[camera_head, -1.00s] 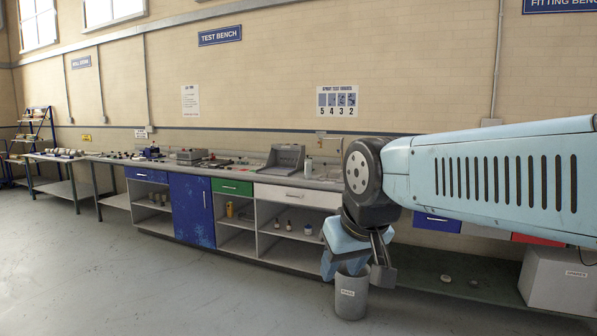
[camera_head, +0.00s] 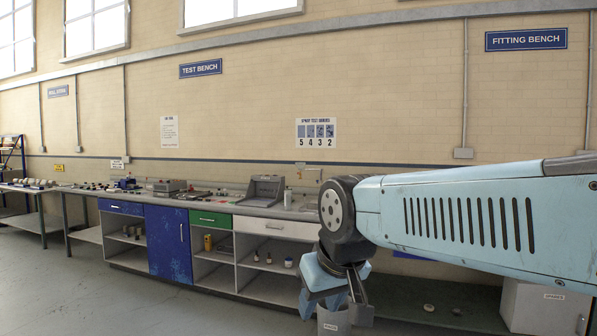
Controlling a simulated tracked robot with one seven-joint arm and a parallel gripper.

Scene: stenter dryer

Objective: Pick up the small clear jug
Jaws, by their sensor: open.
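I cannot make out the small clear jug in this view; any clear vessel on the test bench (camera_head: 262,211) is too small to tell or hidden behind my arm. My gripper (camera_head: 336,312) hangs pointing down at the lower middle, in front of the bench's right part. Its jaws are open and nothing shows between them. A grey labelled bin (camera_head: 333,326) stands on the floor behind and below it, partly covered by the gripper.
The bench top carries a grey sloped instrument (camera_head: 262,190), a white bottle (camera_head: 288,197) and several small items. Below are a blue door (camera_head: 167,241), a green drawer (camera_head: 210,219) and open shelves. A pale box (camera_head: 545,311) stands at right. The floor at left is clear.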

